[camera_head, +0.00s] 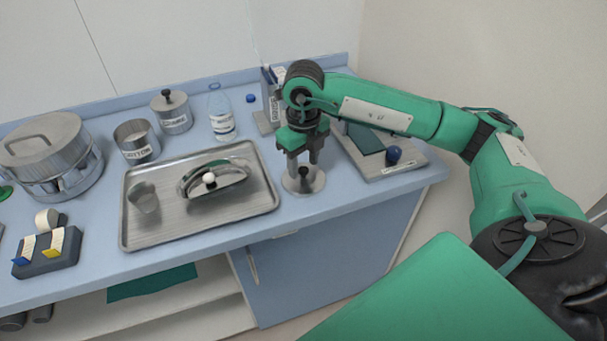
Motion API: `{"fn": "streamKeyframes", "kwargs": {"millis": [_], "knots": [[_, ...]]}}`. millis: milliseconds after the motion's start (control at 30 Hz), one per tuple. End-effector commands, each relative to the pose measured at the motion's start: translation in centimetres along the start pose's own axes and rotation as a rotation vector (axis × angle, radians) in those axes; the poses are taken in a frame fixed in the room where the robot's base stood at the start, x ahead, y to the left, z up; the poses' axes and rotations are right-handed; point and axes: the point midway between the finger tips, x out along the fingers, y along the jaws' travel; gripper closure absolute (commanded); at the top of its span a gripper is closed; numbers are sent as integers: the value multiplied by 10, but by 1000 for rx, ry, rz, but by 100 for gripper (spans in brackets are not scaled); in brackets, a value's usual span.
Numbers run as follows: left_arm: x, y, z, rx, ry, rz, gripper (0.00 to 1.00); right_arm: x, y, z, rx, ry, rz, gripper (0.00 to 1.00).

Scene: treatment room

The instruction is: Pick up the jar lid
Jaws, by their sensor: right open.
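The jar lid (303,185), a round metal disc with a dark knob, lies on the blue counter near its front edge, right of the steel tray. My right gripper (302,160) points down just above it. Its two fingers are apart, one on each side of the knob as seen from here. I cannot tell whether they touch it. An open metal jar labelled COTTON (137,143) stands at the back left without a lid. My left gripper is not in view.
A lidded jar (171,113), a bottle (221,113) and a dark box (268,91) stand behind. A flat board (397,167) with a blue ball (394,154) lies to the right.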

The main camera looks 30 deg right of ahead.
Motion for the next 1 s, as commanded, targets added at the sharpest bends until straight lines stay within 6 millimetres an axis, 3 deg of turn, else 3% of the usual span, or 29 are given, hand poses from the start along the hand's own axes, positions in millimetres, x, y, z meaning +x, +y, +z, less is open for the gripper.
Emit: {"fn": "streamKeyframes", "kwargs": {"millis": [100,333,600,1000], "knots": [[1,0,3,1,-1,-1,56,10,0,0,0,2,0,53],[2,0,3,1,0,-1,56,12,0,0,0,0,0,53],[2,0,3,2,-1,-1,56,12,0,0,0,0,0,100],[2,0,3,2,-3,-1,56,4,0,0,0,-1,0,100]]}}
